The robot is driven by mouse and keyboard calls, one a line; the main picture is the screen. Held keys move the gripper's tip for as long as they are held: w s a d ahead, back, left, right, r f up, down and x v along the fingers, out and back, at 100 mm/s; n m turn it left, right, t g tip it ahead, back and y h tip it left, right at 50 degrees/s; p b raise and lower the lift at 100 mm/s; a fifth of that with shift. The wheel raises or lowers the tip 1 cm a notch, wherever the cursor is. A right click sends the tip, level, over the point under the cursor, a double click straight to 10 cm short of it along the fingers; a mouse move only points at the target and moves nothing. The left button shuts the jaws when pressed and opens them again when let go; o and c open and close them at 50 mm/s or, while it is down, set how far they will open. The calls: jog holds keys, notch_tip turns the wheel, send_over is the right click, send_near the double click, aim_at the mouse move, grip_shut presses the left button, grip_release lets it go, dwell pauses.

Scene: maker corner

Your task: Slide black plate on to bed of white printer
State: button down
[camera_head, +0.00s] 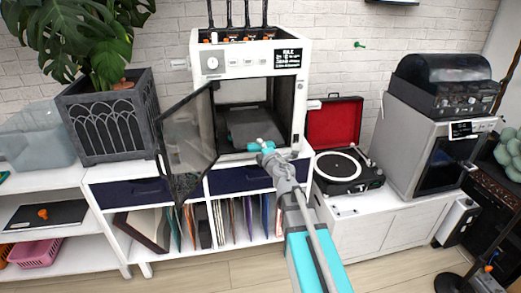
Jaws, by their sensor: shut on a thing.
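The white printer (207,85) stands on the white shelf unit, with its dark see-through door (187,143) swung open to the left. The black plate (245,124) lies roughly flat inside the printer's opening, low down. My gripper (261,146) is at the front of the opening, shut on the plate's front edge. The fingertips are small and partly hidden by my wrist. The bed under the plate is hidden, so I cannot tell how the plate sits on it.
A record player with a red lid (334,124) stands just right of the printer. A grey and white machine (421,140) is further right. A plant in a dark pot (107,120) is left of the open door. Folders fill the shelf below.

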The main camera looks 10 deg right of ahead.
jog(key=shift+w+f+b, duration=0.45)
jog(key=shift+w, duration=2.85)
jog(key=shift+w+f+b, duration=0.4)
jog(key=shift+w, duration=2.95)
jog(key=shift+w+f+b, duration=0.45)
jog(key=shift+w, duration=2.85)
jog(key=shift+c, duration=2.3)
grip_release()
jog(key=o, duration=0.5)
jog(key=shift+c, duration=0.2)
jog(key=shift+f+b, duration=0.6)
jog(key=shift+f, duration=0.05)
jog(key=shift+s, duration=1.15)
